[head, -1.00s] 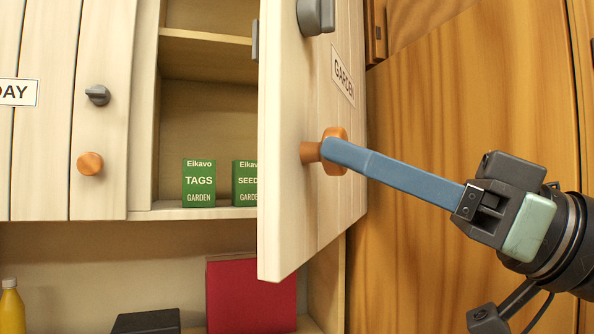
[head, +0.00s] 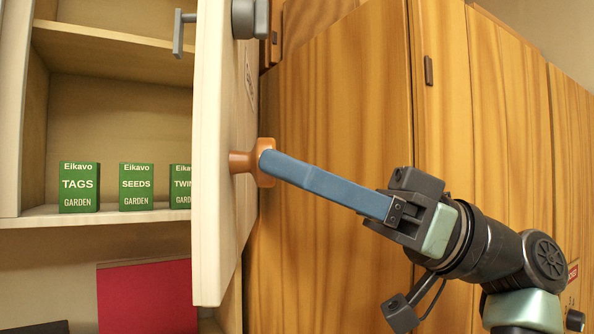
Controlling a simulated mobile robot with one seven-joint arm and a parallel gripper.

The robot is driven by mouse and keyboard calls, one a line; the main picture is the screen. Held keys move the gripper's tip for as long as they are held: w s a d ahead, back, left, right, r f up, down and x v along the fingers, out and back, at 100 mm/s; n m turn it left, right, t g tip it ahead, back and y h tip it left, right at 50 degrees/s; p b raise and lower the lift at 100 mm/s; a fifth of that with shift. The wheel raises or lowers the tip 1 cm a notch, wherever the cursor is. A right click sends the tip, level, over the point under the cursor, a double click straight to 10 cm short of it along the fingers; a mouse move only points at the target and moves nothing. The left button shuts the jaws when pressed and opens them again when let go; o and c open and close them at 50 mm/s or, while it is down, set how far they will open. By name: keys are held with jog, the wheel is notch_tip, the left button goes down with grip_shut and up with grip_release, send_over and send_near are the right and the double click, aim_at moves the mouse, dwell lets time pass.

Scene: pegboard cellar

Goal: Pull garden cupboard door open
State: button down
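The garden cupboard door (head: 222,230) is pale wood and stands open, seen nearly edge-on, with its outer face turned right. Its label (head: 251,80) is strongly foreshortened. A round orange knob (head: 243,161) sticks out from that outer face. My gripper (head: 269,164) comes from the right with its blue finger at the knob. It appears shut on the knob; the second finger is hidden behind the one in view. The cupboard's inside (head: 115,125) is visible left of the door, with green boxes of tags (head: 79,187) and seeds (head: 136,187) on its shelf.
A third green box (head: 180,187) is partly hidden by the door. A grey fitting (head: 244,18) is on the door above the knob. Tall brown wooden cabinets (head: 340,100) stand behind my arm to the right.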

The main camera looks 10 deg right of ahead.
jog(key=shift+c, duration=1.7)
grip_release()
jog(key=shift+a, duration=0.1)
jog(key=b+v, duration=0.3)
jog(key=v, duration=1)
